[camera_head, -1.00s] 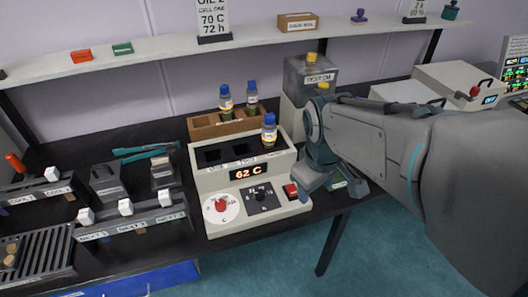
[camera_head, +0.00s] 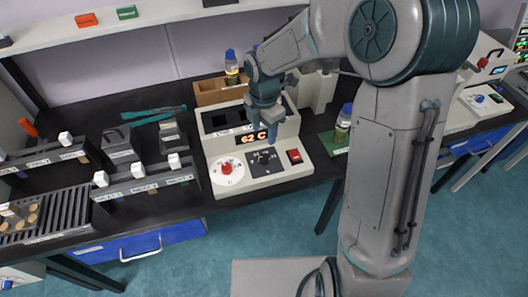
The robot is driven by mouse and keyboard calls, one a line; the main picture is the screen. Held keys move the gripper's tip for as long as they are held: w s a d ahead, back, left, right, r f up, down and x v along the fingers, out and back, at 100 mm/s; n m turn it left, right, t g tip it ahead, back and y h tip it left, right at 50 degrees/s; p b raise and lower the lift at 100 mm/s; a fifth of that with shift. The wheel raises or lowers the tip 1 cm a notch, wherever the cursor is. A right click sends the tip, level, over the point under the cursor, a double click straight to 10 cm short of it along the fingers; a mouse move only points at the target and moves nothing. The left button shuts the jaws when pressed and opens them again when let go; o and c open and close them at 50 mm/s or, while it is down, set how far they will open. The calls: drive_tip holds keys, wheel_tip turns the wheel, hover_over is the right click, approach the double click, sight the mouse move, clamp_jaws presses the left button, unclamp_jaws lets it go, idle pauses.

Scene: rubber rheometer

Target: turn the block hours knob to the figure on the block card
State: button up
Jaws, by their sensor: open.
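The block heater (camera_head: 222,180) is a pale box on the dark bench with a red "62 C" display (camera_head: 254,137). The block hours knob (camera_head: 264,157) is dark, on a black square dial panel on the sloped front; its exact pointer setting is too small to read. A red knob (camera_head: 227,167) on a white round dial is to its left. My gripper (camera_head: 266,134) is open and empty, fingers down, just above the hours knob and in front of the display. It hides part of the block's top. Only a card's dark foot (camera_head: 220,2) shows at the top edge; its figures are out of view.
A red switch (camera_head: 294,156) is right of the hours knob. A blue-capped bottle (camera_head: 343,124) stands by a green mat (camera_head: 331,142) further right. A wooden rack (camera_head: 210,92) with a bottle (camera_head: 231,68) is behind the block. Labelled racks (camera_head: 148,186) stand left.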

sight(264, 157)
wheel_tip(264, 157, down, 11)
drive_tip(key=shift+f, duration=0.1)
idle(0.3)
drive_tip(key=c, duration=1)
